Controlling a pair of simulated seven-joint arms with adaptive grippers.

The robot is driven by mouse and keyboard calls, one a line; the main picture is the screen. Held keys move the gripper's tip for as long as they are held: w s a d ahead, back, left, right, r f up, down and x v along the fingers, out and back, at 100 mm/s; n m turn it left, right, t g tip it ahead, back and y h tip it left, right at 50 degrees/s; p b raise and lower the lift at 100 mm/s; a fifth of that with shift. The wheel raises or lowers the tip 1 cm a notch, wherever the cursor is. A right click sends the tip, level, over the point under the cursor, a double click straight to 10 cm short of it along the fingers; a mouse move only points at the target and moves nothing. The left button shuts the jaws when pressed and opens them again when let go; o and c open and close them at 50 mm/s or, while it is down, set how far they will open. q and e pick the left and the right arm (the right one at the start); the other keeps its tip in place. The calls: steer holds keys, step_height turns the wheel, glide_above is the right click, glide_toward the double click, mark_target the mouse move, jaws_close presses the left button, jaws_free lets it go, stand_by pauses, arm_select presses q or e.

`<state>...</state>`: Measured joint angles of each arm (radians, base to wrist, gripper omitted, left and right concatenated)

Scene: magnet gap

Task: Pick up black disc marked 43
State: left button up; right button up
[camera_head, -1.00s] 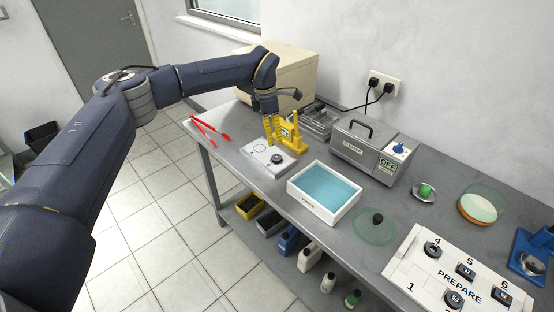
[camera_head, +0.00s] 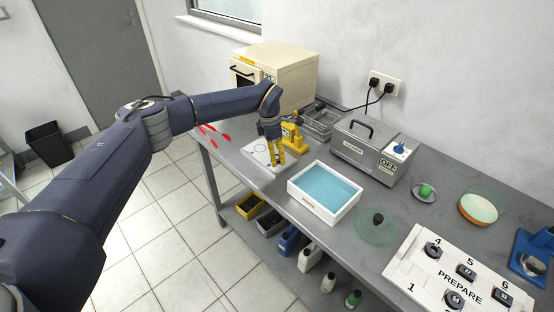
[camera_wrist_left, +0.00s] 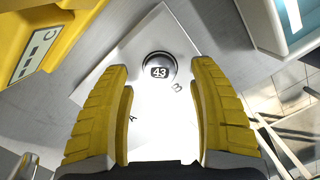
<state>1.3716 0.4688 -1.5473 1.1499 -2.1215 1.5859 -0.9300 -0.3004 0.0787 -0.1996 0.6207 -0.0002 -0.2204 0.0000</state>
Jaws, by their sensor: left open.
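The black disc marked 43 (camera_wrist_left: 159,68) sits on a white plate (camera_wrist_left: 120,88) near the letter B in the left wrist view. The letter A is also printed on the plate. My left gripper (camera_wrist_left: 161,85) is open, its yellow fingers apart, with the disc ahead between the fingertip lines and not held. In the head view the left gripper (camera_head: 277,160) points down over the white plate (camera_head: 257,150) and hides the disc. My right gripper is not in view.
A yellow device (camera_head: 293,135) stands close beside the plate. A white tray of blue liquid (camera_head: 297,188) is to the right, with a grey cleaner box (camera_head: 350,146) behind it. Red tongs (camera_head: 222,137) lie to the left. A white PREPARE board (camera_head: 420,290) holds several black pieces.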

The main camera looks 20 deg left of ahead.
arm_select(q)
steer(key=shift+w+d+f, duration=0.1)
steer(key=shift+f, duration=0.75)
steer(key=shift+c, duration=0.2)
jaws_close()
